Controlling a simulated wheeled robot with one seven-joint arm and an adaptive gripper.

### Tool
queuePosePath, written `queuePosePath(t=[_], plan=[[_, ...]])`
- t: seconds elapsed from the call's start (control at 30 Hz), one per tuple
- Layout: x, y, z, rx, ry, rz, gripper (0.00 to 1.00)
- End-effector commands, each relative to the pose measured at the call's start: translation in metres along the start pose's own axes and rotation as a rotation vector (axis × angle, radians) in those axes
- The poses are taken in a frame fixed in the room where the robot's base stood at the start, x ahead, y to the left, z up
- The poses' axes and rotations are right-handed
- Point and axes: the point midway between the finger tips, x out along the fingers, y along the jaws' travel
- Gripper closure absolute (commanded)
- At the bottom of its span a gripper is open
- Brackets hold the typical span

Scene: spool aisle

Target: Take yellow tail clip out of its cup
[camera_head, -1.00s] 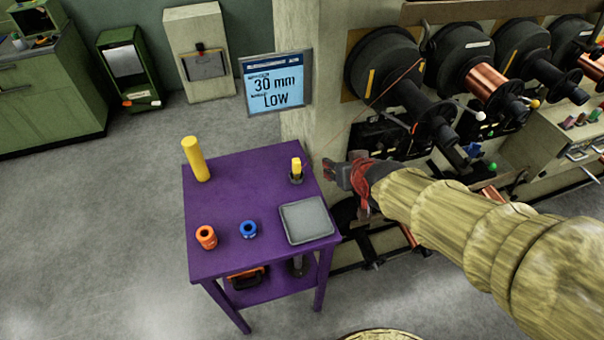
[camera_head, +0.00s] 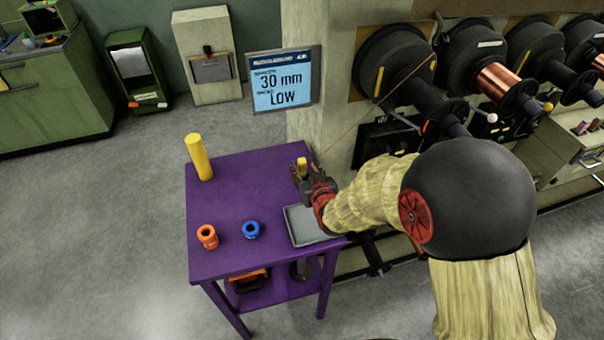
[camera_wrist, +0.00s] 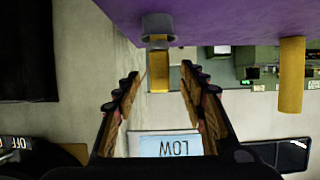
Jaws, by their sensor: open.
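The yellow tail clip (camera_head: 302,164) stands upright on the purple table (camera_head: 238,200), near its back right corner. In the wrist view, which is upside down, the clip (camera_wrist: 159,77) sticks out of a small grey cup (camera_wrist: 158,27). In the head view my gripper hides the cup. My gripper (camera_head: 300,172) is at the clip, coming from the front right. In the wrist view its two fingers (camera_wrist: 163,82) are spread wide, with the clip between them in the picture and a gap on either side. I cannot tell how deep the clip lies between the fingers.
A tall yellow cylinder (camera_head: 199,157) stands at the table's back left. An orange ring (camera_head: 207,237) and a blue ring (camera_head: 251,230) lie at the front, beside a grey tray (camera_head: 300,232) under my arm. A display (camera_head: 283,82) and wire spools (camera_head: 398,70) are behind.

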Motion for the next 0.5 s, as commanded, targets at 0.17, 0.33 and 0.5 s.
queuePosePath(t=[0.17, 0.33, 0.5], plan=[[0.026, 0.000, 0.006, 0.000, -0.002, 0.000, 0.58], [0.036, 0.000, 0.004, 0.000, -0.001, 0.000, 0.58], [0.036, 0.000, 0.004, 0.000, -0.002, 0.000, 0.58]])
